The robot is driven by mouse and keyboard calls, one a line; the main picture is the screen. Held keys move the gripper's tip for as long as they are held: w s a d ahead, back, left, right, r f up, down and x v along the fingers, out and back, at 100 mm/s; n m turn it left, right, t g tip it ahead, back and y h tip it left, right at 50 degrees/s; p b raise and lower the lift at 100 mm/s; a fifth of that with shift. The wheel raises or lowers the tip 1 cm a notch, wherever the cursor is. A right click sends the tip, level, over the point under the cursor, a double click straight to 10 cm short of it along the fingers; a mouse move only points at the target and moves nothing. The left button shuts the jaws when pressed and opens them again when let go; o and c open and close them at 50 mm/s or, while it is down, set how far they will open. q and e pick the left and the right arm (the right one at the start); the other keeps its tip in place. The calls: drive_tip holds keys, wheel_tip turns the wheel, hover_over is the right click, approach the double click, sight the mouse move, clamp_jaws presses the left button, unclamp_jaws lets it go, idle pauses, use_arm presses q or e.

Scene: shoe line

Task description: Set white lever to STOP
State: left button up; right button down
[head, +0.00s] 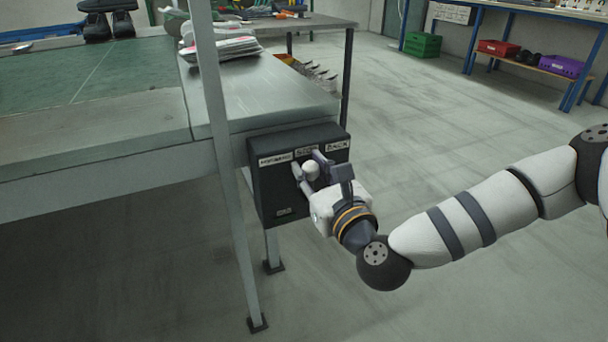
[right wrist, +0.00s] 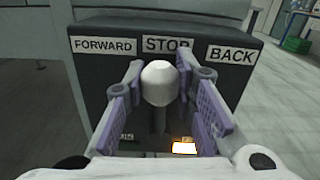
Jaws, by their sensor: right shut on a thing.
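The black control box (head: 265,190) hangs on the end of the line's frame. Its labels read FORWARD, STOP (right wrist: 167,44) and BACK from left to right. The white lever (right wrist: 160,83) has a rounded knob; in the right wrist view it stands just below the STOP label, slightly left of its middle. The lever's knob also shows in the head view (head: 311,171). My right gripper (right wrist: 161,80) is shut on the white lever, with a finger on each side of the knob. The lever's lower part is partly hidden in shadow. My left gripper is out of view.
A lit orange-white lamp (right wrist: 184,148) glows low on the box. A slanted metal post (head: 222,130) stands just left of the box. White shoes (head: 228,48) lie on the line above. Open floor (head: 420,130) lies to the right.

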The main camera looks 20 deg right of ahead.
drive_tip(key=shift+d+f+m, duration=0.15)
drive_tip(key=shift+d+m, duration=0.15)
idle(0.4)
drive_tip(key=c, duration=1.3)
unclamp_jaws()
drive_tip(key=s, duration=1.2)
drive_tip(key=shift+d, duration=0.2)
